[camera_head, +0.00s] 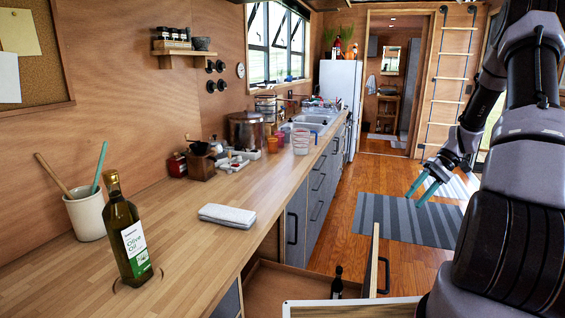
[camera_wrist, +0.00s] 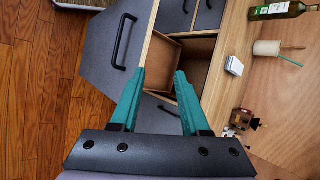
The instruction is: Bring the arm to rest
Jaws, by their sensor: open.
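My arm (camera_head: 534,140) rises along the right side of the head view and bends down to my gripper (camera_head: 422,190). The gripper hangs in the air over the aisle, right of the counter, above the striped rug in the picture. Its two teal fingers are apart with nothing between them. In the wrist view the open gripper (camera_wrist: 160,74) points toward the cabinet fronts and an open drawer (camera_wrist: 193,62). My fingers look clear of both. Part of the forearm is hidden behind the nearer arm links.
An olive oil bottle (camera_head: 126,235), a white cup (camera_head: 86,216) and a folded cloth (camera_head: 227,215) stand on the counter. The rug (camera_head: 385,216) lies on open floor.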

